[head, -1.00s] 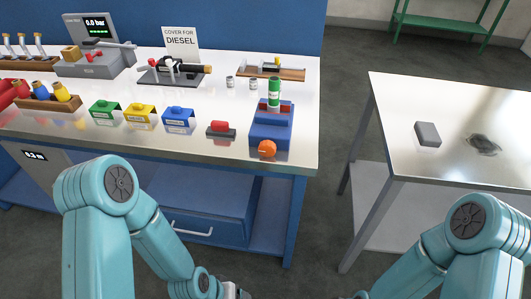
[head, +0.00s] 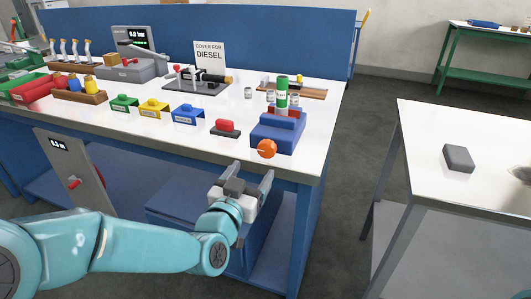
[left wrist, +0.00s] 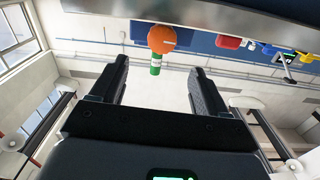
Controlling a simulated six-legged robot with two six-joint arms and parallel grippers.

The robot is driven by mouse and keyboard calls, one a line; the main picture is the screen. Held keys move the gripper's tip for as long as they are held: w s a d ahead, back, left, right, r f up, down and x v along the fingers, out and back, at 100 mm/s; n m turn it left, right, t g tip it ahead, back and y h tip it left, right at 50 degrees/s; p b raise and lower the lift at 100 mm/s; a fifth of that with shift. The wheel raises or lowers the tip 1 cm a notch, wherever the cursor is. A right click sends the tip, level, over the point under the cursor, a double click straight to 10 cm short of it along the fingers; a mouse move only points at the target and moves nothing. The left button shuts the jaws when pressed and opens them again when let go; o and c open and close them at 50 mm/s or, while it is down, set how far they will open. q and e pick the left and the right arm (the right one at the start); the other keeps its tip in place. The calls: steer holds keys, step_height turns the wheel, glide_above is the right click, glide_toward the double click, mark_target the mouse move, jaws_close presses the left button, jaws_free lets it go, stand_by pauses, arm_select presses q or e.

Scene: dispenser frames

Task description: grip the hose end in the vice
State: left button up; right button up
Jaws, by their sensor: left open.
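The blue vice (head: 278,132) stands at the bench's front right corner, with red jaws and an orange knob (head: 267,148) facing me. A green cylinder with a white band (head: 281,92) stands upright at the jaws; I cannot tell whether it is the hose end or whether the jaws clamp it. My left gripper (head: 251,176) is open and empty, below and in front of the knob. In the left wrist view the knob (left wrist: 162,38) and green cylinder (left wrist: 155,66) appear beyond the open fingers (left wrist: 155,88), apart from them. My right gripper is out of view.
A black-handled fixture (head: 200,82) lies before the diesel sign. The bench's front edge is close to my left gripper. A side table (head: 440,185) stands right.

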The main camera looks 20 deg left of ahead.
mark_target(265, 150)
arm_select(q)
steer(key=w, duration=0.9)
steer(key=shift+w, duration=0.55)
